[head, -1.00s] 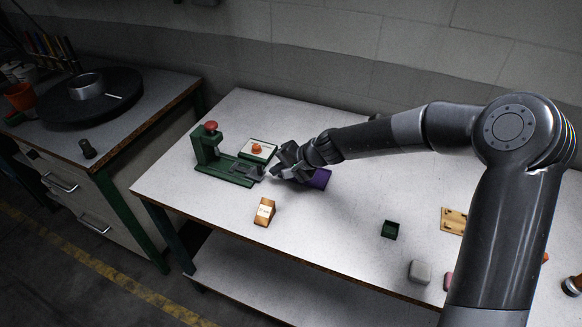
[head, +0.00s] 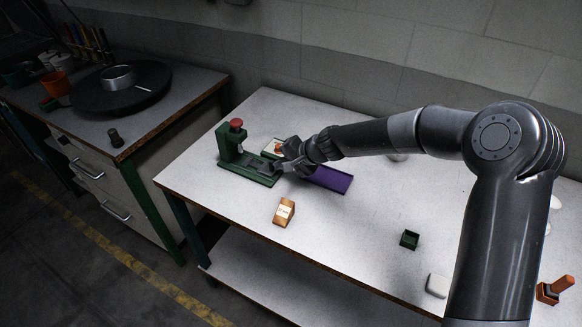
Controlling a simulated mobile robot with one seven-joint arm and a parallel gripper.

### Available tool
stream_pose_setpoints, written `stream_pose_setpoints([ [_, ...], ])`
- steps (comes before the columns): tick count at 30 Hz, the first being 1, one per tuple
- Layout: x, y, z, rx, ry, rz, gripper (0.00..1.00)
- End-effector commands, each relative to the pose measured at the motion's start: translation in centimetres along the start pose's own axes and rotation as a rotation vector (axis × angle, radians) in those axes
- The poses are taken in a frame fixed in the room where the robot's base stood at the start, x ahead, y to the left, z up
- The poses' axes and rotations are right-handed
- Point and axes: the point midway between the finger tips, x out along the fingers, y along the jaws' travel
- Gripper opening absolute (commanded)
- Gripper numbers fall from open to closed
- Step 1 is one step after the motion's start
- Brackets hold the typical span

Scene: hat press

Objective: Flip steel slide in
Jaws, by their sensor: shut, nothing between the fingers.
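The green press (head: 226,143) with a red knob on top stands at the left of the table. Its low green base reaches to the right. The grey steel slide (head: 256,163) lies on this base; its exact position is hard to tell at this size. My gripper (head: 281,166) is shut and empty at the right end of the base, close to the slide's outer end. I cannot tell whether the fingertips touch it. The gripper and wrist hide part of the area behind them.
A purple tray (head: 332,180) lies right of the gripper. A pale pad with an orange piece (head: 274,146) sits behind the base. A wooden block (head: 284,212) stands in front and a green box (head: 409,239) lies farther right. The table's middle is clear.

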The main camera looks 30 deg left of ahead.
Motion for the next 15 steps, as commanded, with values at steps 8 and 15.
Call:
stream_pose_setpoints([
  [8,3.3,-3.1,0.1,-0.002,-0.001,0.0,0.0],
  [15,4.1,-3.8,0.1,-0.001,0.001,0.0,0.0],
])
